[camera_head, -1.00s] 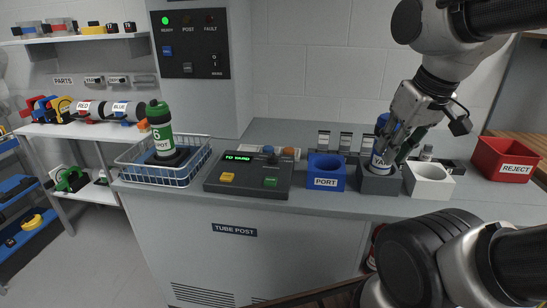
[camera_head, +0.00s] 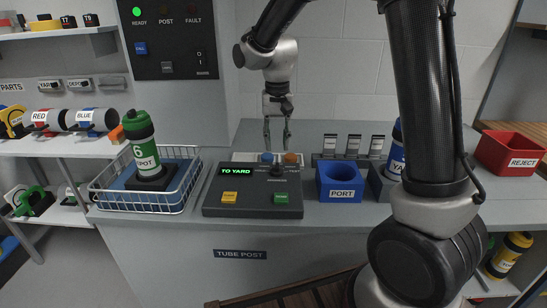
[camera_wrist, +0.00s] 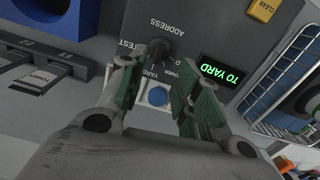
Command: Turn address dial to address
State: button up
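The address dial is a black knob (camera_wrist: 157,50) on the dark control console (camera_head: 252,209); it also shows in the head view (camera_head: 277,171). Labels around it read ADDRESS, TEST and YARD, with others partly hidden. The green display (camera_head: 237,171) reads TO YARD, as it does in the wrist view (camera_wrist: 221,70). My gripper (camera_head: 277,145) points down over the back of the console. In the wrist view my gripper (camera_wrist: 158,75) is open and empty, its green-padded fingers apart, with the knob just beyond and between the tips. I cannot tell whether they touch it.
A blue button (camera_head: 266,158) and an orange button (camera_head: 292,159) sit behind the dial. A yellow CLEAR button (camera_head: 229,197) and a green button (camera_head: 281,198) are in front. The wire basket (camera_head: 105,193) stands left, the blue PORT block (camera_head: 341,194) right.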

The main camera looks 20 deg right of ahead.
aim_at(277, 166)
jog(key=shift+f+m, duration=0.2)
jog(key=shift+m, duration=0.2)
notch_tip(277, 166, down, 8)
jog(key=shift+d+r, duration=0.1)
jog(key=shift+r, duration=0.1)
grip_shut()
